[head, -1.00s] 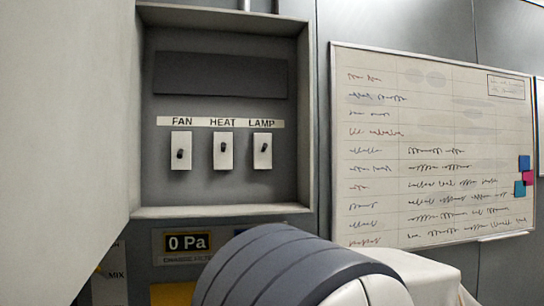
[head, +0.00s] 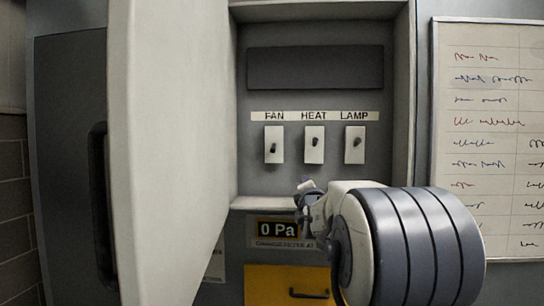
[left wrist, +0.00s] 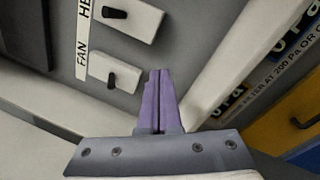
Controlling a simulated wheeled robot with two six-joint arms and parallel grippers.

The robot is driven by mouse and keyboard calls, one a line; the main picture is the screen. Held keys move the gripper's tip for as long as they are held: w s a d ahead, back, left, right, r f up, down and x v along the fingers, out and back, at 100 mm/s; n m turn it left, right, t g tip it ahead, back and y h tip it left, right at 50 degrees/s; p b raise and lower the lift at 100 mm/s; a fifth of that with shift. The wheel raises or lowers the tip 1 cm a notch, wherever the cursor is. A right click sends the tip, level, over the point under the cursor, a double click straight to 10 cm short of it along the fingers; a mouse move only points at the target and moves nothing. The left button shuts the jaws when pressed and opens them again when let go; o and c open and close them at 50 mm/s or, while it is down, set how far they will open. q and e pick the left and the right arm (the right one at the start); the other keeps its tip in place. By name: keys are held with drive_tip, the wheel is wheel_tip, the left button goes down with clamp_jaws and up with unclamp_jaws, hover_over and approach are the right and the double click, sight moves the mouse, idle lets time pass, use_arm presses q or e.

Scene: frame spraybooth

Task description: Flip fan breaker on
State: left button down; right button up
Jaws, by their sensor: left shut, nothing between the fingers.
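The fan breaker (head: 274,145) is a white plate with a small dark toggle under the FAN label, leftmost of three in the open grey box. Its toggle sits slightly lower on its plate than the other two; I cannot tell its setting for sure. My right gripper is not in view.
The HEAT (head: 314,146) and LAMP (head: 354,146) breakers sit right of FAN. The box's open door (head: 170,150) stands to the left. Below are a 0 Pa gauge (head: 277,230) and a yellow panel (head: 285,284). A whiteboard (head: 500,130) hangs at right.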

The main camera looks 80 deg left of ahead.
sight(273, 148)
use_arm(q)
drive_tip(key=s+a+r+n+g+y, duration=0.1)
drive_tip(key=s+n+g, duration=0.3)
drive_tip(key=s, duration=0.8)
drive_tip(key=shift+a+r+n, duration=0.15)
drive_tip(key=shift+r+n, duration=0.25)
drive_tip(key=shift+r, duration=0.15)
drive_tip(key=a+r+p, duration=0.1)
drive_tip(key=a+p, duration=0.1)
drive_tip(key=w+a+r+p, duration=0.1)
drive_tip(key=a+r+p, duration=0.1)
drive_tip(key=a+p, duration=0.1)
drive_tip(key=w+a+r+p, duration=0.1)
drive_tip(key=a+p, duration=0.2)
drive_tip(key=shift+w+r, duration=0.15)
drive_tip(key=shift+r, duration=0.15)
drive_tip(key=shift+w+d, duration=0.1)
